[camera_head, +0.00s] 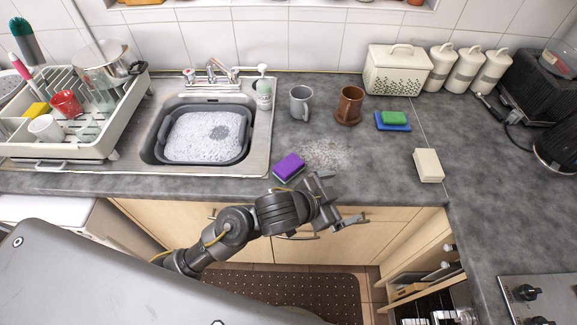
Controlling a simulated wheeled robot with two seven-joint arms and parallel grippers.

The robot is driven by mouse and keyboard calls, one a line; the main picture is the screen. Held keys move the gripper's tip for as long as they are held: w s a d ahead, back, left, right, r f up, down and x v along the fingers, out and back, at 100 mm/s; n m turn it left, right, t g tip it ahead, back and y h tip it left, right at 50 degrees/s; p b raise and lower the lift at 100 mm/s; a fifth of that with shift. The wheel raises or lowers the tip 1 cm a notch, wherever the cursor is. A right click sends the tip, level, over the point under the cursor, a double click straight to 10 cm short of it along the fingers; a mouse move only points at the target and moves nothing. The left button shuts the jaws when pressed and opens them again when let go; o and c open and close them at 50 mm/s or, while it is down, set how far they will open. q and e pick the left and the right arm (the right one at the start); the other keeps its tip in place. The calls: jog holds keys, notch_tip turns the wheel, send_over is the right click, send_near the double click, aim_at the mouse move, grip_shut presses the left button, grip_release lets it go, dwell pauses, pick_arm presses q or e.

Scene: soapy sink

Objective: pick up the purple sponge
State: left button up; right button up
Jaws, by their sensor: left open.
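The purple sponge (289,166) lies on the grey counter, just right of the sink's front right corner and near the counter's front edge. Its top is purple and a lighter layer shows along its lower edge. My left gripper (341,203) is at the counter's front edge, to the right of the sponge and a little nearer to me. It is open, with nothing seen between its fingers, and apart from the sponge. My right gripper is not in view.
The sink holds a basin of suds (203,137). A grey mug (300,102) and a brown mug (348,105) stand behind the sponge. A green sponge (394,118) lies on a blue one (392,127). A cream block (428,165) lies right. Crumbs (325,154) cover counter beside the purple sponge.

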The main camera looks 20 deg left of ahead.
pick_arm(q)
jog(key=s+d+r+m+g+h, duration=0.1)
jog(key=d+r+m+g+h, duration=0.3)
jog(key=d+m, duration=0.45)
jog(key=m+g+y, duration=0.5)
jog(key=y, duration=0.7)
send_over(294, 168)
jog(key=shift+f+p, duration=1.2)
jog(key=shift+f, duration=2)
notch_tip(294, 168, down, 4)
jog(key=p, duration=0.3)
jog(key=shift+a+f, duration=0.1)
jog(key=shift+f, duration=0.4)
jog(key=c, duration=1.1)
jog(key=shift+o, duration=0.2)
